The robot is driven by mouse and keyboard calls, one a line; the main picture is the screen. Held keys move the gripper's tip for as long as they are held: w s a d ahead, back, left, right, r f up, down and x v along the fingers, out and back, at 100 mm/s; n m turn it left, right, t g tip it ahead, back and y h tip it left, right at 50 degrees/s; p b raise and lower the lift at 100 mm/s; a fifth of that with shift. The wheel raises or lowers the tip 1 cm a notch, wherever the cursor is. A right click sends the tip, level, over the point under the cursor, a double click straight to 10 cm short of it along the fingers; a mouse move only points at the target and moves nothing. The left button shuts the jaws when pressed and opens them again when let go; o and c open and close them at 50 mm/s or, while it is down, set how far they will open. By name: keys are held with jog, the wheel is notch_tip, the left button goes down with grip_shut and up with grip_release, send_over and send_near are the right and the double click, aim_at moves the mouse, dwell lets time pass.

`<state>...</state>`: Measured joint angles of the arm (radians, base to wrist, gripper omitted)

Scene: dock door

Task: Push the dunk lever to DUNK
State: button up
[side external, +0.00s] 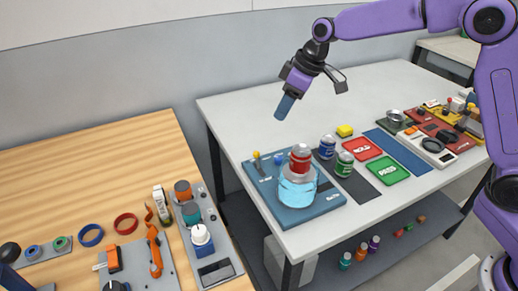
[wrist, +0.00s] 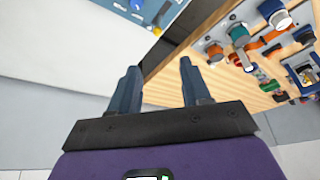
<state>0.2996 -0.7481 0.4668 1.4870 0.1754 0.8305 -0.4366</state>
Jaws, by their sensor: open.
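The blue dunk board (side external: 318,207) lies on the white table. A lever with a yellow knob (side external: 256,156) stands at its back left corner, with a blue knob (side external: 278,159) just right of it. I cannot read the labels beside them. A red can (side external: 300,157) sits above a clear tank of blue water (side external: 298,188). My gripper (side external: 284,108) is open and empty, in the air above and behind the board. In the wrist view my gripper (wrist: 158,70) has its fingers apart; the yellow knob (wrist: 157,30) and blue knob (wrist: 137,5) show beyond them at the top.
Two cans, blue (side external: 327,147) and green (side external: 344,163), stand on a dark strip right of the board. A red tray (side external: 362,149) and a green tray (side external: 388,171) lie farther right. A wooden bench (side external: 85,165) is left across a gap.

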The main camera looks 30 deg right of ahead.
send_near(257, 152)
jog(key=x, duration=0.8)
jog(key=shift+w+f, duration=0.1)
jog(key=shift+f, duration=0.3)
grip_shut()
